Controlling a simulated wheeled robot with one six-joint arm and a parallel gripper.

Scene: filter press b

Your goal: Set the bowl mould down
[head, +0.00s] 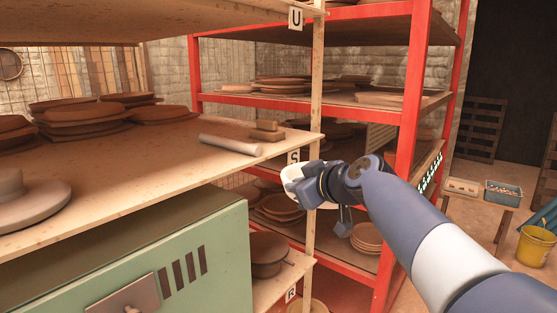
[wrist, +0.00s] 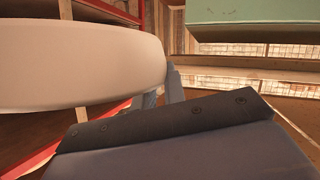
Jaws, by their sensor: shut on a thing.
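The bowl mould (head: 289,173) is a pale, cream-white rounded piece. In the head view it is mostly hidden behind my gripper (head: 305,184). In the wrist view the bowl mould (wrist: 80,65) fills the upper left, with its smooth side showing. My gripper's fingers (wrist: 163,92) are shut on its right end in that view. The mould is in the air by the post at the right end of the wooden shelf (head: 130,182), around the height of the S label. I cannot tell whether it touches anything besides the gripper.
A pale roller (head: 229,144) and a small wooden block (head: 267,136) lie near that shelf's right end. Clay plates (head: 85,113) and a round wheel-like piece (head: 38,205) take up other parts. A red rack (head: 410,110) stands close behind my arm. A green cabinet (head: 200,235) is below.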

